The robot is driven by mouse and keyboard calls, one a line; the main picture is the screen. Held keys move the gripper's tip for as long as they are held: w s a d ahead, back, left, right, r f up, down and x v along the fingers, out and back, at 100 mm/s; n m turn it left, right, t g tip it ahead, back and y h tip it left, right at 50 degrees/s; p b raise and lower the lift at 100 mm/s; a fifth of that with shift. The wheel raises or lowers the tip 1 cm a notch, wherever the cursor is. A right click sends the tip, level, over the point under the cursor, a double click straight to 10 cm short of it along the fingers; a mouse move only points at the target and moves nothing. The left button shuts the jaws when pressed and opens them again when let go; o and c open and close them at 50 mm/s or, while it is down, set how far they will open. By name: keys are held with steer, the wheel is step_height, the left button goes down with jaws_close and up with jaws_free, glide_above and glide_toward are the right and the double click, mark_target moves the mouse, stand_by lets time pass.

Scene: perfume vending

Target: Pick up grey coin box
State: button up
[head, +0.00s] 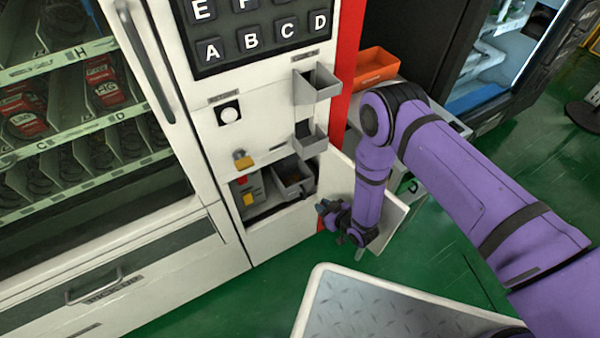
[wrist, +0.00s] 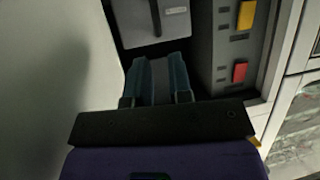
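The grey coin box (head: 293,178) sits inside the open lower compartment of the vending machine, to the right of a unit with red and yellow parts. In the wrist view, the grey coin box (wrist: 155,22) shows ahead of the fingers, with a dark upright strip and a small pale label on its front. My gripper (head: 335,222) is just outside the compartment, lower right of the box. In the wrist view, my gripper (wrist: 160,60) has its two teal fingers apart with nothing held between them.
The open white compartment door (head: 393,222) stands to the right, behind my arm. A red and yellow button unit (wrist: 238,45) is close on the right in the wrist view. Coin trays stick out above the compartment. An orange bin (head: 375,66) is beside the machine.

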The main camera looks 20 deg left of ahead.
mark_target(305, 193)
steer(key=shift+w+x, duration=0.1)
steer(key=shift+x, duration=2.6)
steer(key=shift+w+x, duration=0.15)
steer(key=shift+x, duration=2.55)
steer(key=shift+d+f, duration=0.1)
steer(key=shift+d, duration=0.1)
